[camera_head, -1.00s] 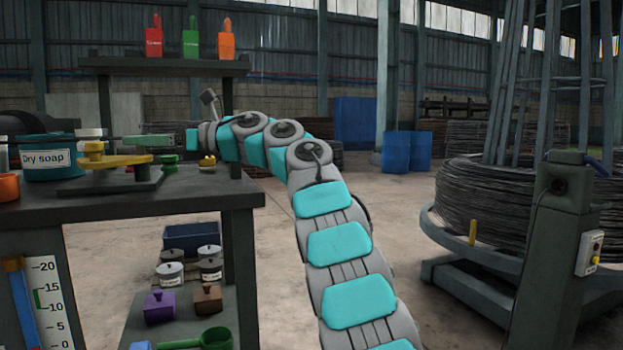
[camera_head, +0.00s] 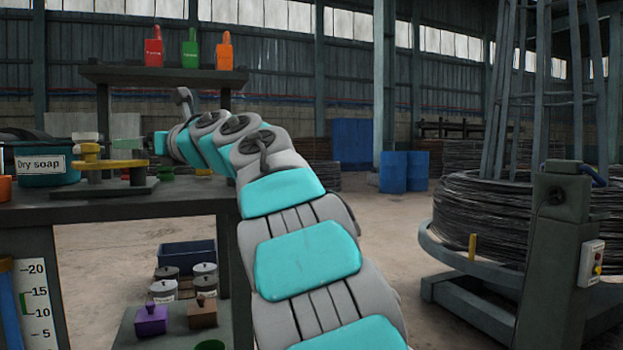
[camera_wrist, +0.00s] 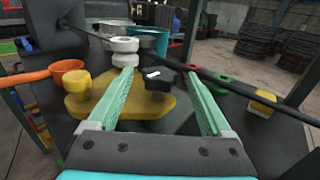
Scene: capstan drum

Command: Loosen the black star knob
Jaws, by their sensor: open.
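The black star knob (camera_wrist: 158,79) sits on a yellow plate (camera_wrist: 110,106) in the wrist view, with a small white mark on its top. My gripper (camera_wrist: 162,74) is open, its two green fingers spread to either side of the knob in the picture. I cannot tell whether the fingertips are level with the knob or above it, and no contact shows. In the head view the yellow plate (camera_head: 108,164) is on the bench at the left, and my gripper (camera_head: 125,144) reaches in over it from the right. The knob cannot be made out there.
A yellow knob (camera_wrist: 77,84) and white rollers (camera_wrist: 124,52) stand close to the black knob. A dark rod (camera_wrist: 205,72) crosses the wrist view. A teal Dry soap tub (camera_head: 40,165) is on the bench (camera_head: 150,208). An orange cup (camera_wrist: 68,70) is at the left.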

